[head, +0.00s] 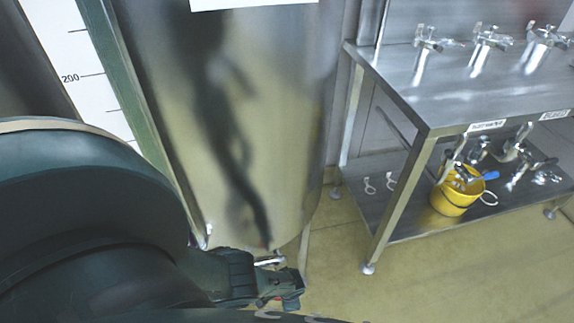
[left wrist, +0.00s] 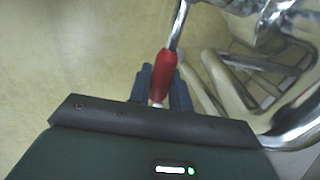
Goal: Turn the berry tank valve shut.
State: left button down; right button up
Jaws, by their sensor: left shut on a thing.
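The steel tank (head: 245,120) stands upright in the middle of the head view, with a green-edged level scale marked 200 on its left. Whether it is the berry tank cannot be read here. The valve lever shows in the left wrist view as a metal rod with a red grip (left wrist: 165,65). My left gripper (head: 288,288) is low at the tank's foot. In the left wrist view its two fingers (left wrist: 162,90) are shut on the red grip, one on each side. The valve body is mostly hidden in the head view. My right gripper is not in view.
A steel shelf unit (head: 405,108) stands to the right, with several taps on top. Its lower shelf holds a yellow bucket (head: 452,200) and more fittings. Bent metal pipes (left wrist: 290,130) lie close right of my left gripper. Yellowish floor (head: 400,285) is clear in front.

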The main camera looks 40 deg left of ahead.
pick_arm(q)
jog(key=shift+s+a, duration=0.1)
jog(key=c, duration=1.5)
grip_release()
jog(key=shift+o, duration=0.8)
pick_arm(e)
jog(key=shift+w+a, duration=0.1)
